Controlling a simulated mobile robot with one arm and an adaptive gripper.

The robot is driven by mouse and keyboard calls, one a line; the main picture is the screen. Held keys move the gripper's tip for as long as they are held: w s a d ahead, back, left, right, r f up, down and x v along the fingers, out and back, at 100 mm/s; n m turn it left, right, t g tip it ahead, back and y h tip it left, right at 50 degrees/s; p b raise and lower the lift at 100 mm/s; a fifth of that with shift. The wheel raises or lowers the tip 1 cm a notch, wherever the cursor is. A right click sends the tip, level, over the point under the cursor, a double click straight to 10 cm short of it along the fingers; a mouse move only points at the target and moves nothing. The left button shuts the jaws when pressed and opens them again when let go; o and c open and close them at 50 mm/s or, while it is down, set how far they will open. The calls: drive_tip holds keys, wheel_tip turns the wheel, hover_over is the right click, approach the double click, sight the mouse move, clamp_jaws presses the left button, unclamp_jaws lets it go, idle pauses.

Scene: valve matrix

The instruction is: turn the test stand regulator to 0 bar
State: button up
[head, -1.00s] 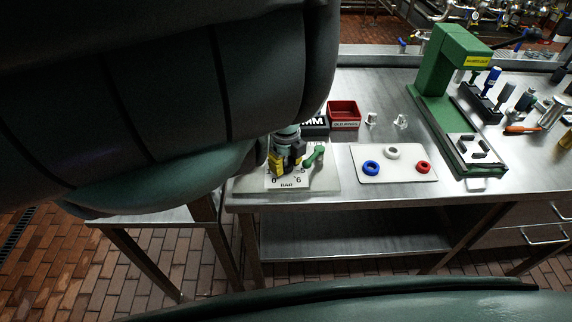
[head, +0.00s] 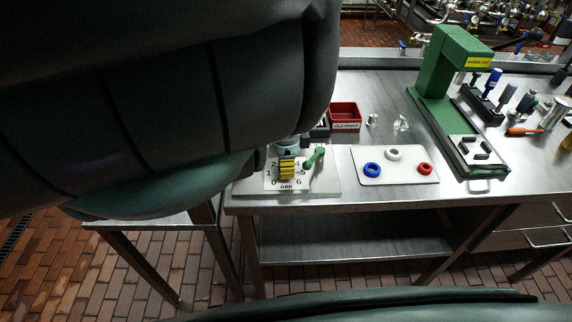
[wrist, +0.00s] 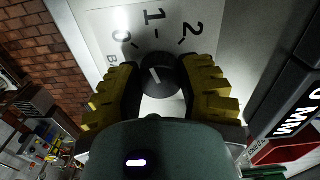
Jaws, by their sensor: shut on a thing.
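The test stand regulator is a black knob (wrist: 161,74) with a white pointer line, on a white dial plate (wrist: 105,22) marked 0, 1 and 2 in the wrist view. In that view the line slants up toward the side between 0 and 1; its exact reading is hard to tell. My gripper (wrist: 165,80) is shut on the knob, with a yellow-padded finger on each side. In the head view my gripper (head: 287,167) stands over the dial plate (head: 286,187), which reads BAR, and hides the knob.
A white board with blue, white and red rings (head: 395,168), a red bin (head: 345,115) and a green press (head: 440,100) lie further right. Bare steel table (head: 375,199) shows in front.

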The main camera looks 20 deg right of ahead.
drive_tip(key=n, duration=0.5)
drive_tip(key=shift+n, duration=0.3)
idle(0.4)
drive_tip(key=o, duration=0.9)
wheel_tip(320, 180, up, 5)
drive_tip(key=shift+w+a, duration=0.1)
drive_tip(key=shift+w, duration=0.05)
drive_tip(key=shift+r, duration=1.2)
